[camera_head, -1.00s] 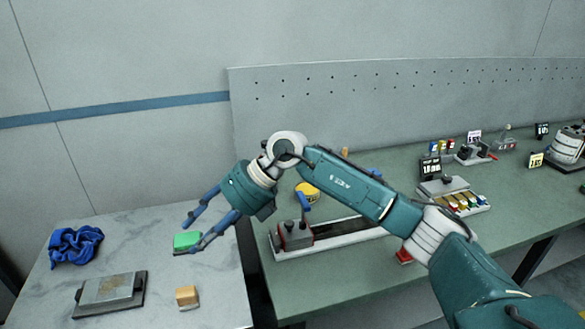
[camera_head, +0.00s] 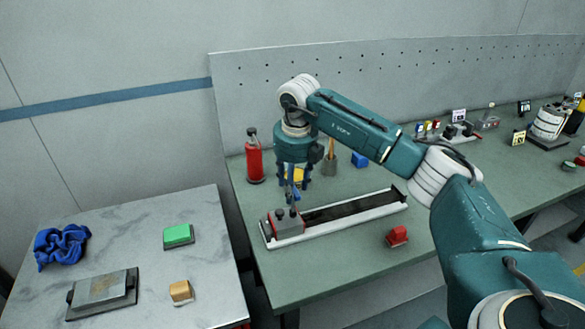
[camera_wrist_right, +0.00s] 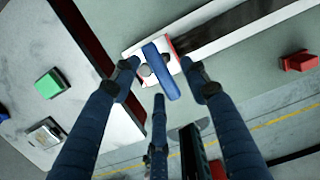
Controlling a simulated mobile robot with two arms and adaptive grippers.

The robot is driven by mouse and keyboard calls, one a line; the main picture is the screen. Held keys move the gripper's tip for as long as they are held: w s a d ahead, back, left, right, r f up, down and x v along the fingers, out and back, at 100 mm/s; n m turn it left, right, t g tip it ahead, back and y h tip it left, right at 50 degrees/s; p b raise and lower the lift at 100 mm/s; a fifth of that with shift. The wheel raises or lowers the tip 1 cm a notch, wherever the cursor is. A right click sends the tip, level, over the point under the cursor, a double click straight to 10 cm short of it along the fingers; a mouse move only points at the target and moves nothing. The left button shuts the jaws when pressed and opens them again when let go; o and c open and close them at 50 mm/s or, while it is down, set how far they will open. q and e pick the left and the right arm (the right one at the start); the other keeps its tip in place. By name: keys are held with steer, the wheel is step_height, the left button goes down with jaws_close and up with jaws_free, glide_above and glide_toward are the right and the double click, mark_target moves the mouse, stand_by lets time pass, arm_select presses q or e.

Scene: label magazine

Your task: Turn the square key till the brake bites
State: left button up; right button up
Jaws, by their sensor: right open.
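The square key (camera_wrist_right: 162,72) shows as a blue bar handle in the right wrist view. It stands on the grey and red brake block (camera_head: 286,222) at the left end of a long white-edged magazine track (camera_head: 345,219). In the head view the key is partly hidden by my fingers. My right gripper (camera_head: 294,188) points down over the block, open. In the right wrist view its fingers (camera_wrist_right: 161,69) are spread on either side of the key handle, with gaps on both sides. My left gripper is not in view.
A red bottle (camera_head: 254,160), a yellow item (camera_head: 296,174) and a blue block (camera_head: 359,159) stand behind the track. A red block (camera_head: 397,236) sits in front. On the left marble table are a green pad (camera_head: 178,235), a blue cloth (camera_head: 62,245) and a stamp-like block (camera_head: 181,291).

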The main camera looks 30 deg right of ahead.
steer(key=shift+w+f+p, duration=0.15)
steer(key=shift+f+p, duration=0.1)
steer(key=shift+f, duration=0.75)
steer(key=shift+w+f+p, duration=0.15)
steer(key=shift+f+p, duration=0.05)
steer(key=shift+f, duration=0.8)
steer(key=shift+c, duration=0.6)
jaws_close()
steer(key=m, duration=0.3)
steer(key=shift+w+d, duration=0.1)
